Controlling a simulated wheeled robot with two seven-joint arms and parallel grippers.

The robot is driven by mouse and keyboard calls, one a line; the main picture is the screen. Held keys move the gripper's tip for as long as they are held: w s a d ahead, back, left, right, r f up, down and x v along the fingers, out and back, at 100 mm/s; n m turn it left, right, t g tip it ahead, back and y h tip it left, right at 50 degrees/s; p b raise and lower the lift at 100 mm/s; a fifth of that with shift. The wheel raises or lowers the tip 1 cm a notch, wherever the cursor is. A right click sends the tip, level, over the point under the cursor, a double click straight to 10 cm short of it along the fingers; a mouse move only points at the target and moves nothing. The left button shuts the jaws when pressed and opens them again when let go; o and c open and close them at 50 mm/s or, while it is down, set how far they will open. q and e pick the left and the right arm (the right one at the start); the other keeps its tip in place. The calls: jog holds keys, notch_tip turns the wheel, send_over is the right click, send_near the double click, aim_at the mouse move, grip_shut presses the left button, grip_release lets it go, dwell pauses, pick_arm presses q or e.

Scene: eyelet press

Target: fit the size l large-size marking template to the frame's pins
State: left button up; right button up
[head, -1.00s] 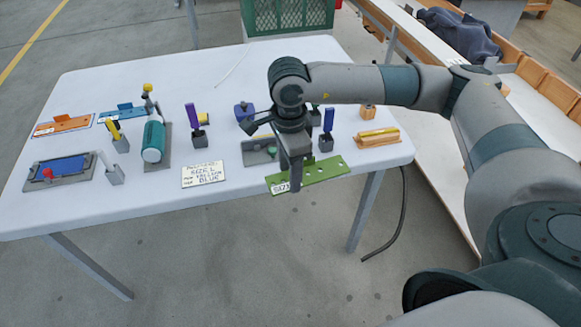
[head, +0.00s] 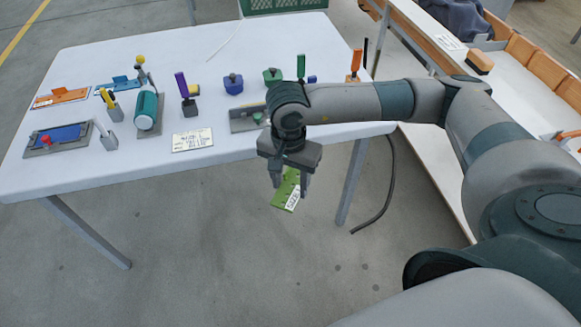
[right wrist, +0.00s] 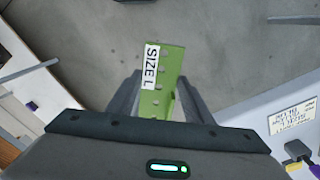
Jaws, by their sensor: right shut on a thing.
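My right gripper (head: 290,187) is shut on a green marking template (head: 284,196) with a row of holes and a white label. It holds the template off the front edge of the table, above the floor. In the right wrist view, the template (right wrist: 169,76) sits between the two fingers and its label reads SIZE L. My left gripper is not in view.
A white bench (head: 440,125) stands at right.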

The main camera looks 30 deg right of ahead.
aim_at(290, 208)
jog(key=s+f+n, duration=0.1)
jog(key=n, duration=0.2)
jog(key=s+a+f+n, duration=0.1)
jog(key=s+f+n, duration=0.1)
jog(key=s+a+f+n, duration=0.1)
jog(key=n, duration=0.2)
jog(key=shift+s+a+f+n, duration=0.2)
jog(key=shift+a+f+n, duration=0.1)
jog(key=shift+f, duration=0.1)
jog(key=shift+s+a+f+n, duration=0.25)
jog(key=shift+s+f+n, duration=0.25)
jog(key=shift+n, duration=0.6)
